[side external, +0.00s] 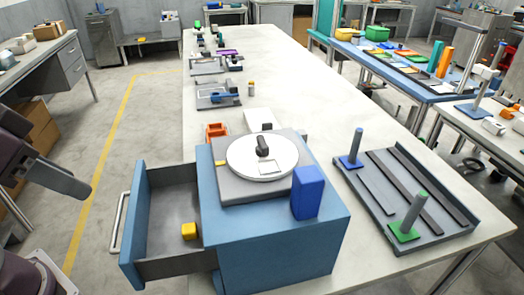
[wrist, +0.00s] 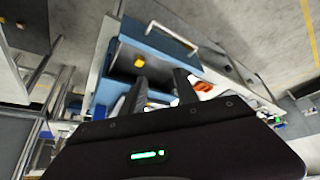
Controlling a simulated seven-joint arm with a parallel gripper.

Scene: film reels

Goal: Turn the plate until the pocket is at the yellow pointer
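The plate (side external: 250,154) is a white disc on a grey square base (side external: 228,188) on top of a blue cabinet. A dark knob (side external: 262,146) stands on it. The pocket (side external: 269,166) appears as a small square outline on the plate's near right part. The yellow pointer (side external: 221,163) is a small mark on the base at the plate's left, apart from the pocket. My gripper (wrist: 159,78) is open, with two dark fingers apart and nothing seen between them. It is away from the plate, on the drawer side. The plate is not clearly visible in the wrist view.
The cabinet's drawer (side external: 137,226) is pulled open with a yellow block (side external: 189,231) inside. A blue block (side external: 308,193) stands on the cabinet's front right, close to the plate. A grey rack (side external: 440,237) with two posts lies at right. An orange object (side external: 216,131) is behind the cabinet.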

